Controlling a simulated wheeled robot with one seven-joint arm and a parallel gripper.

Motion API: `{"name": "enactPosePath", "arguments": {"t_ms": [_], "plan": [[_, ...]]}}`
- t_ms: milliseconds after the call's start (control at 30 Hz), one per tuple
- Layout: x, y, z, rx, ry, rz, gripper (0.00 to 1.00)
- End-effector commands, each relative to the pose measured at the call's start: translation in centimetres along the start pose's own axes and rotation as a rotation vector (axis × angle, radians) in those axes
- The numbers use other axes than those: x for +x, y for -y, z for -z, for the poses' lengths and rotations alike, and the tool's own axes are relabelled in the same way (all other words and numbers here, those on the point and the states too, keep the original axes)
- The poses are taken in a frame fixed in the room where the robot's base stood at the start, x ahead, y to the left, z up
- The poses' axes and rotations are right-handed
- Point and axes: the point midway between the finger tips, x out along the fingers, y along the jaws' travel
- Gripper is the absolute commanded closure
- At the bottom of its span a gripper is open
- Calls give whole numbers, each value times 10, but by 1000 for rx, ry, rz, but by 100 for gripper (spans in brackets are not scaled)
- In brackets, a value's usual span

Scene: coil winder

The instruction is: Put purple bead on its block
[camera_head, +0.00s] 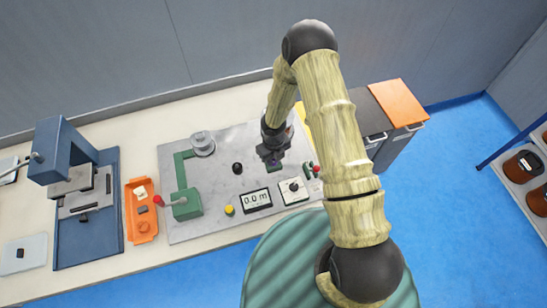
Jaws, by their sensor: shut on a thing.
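My gripper (272,157) points down over the right part of the grey metal plate. It is shut on the purple bead (272,161), which shows only as a small purplish patch between the fingers. A small dark green block (275,168) is right below the fingertips. I cannot tell whether the bead touches the block or is held just above it.
A grey plate (222,180) carries a green winder frame (187,205), a metal spool (202,143), a black knob (237,168), a display (256,200) and a dial box (294,190). An orange tray (141,226) and blue press (62,150) stand left.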

Motion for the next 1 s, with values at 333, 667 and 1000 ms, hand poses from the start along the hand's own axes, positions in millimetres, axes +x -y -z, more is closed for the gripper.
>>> {"name": "enactPosePath", "arguments": {"t_ms": [333,667,1000], "plan": [[5,0,0,0,0,0,55],[4,0,0,0,0,0,53],[-36,1,-1,3,4,0,53]]}}
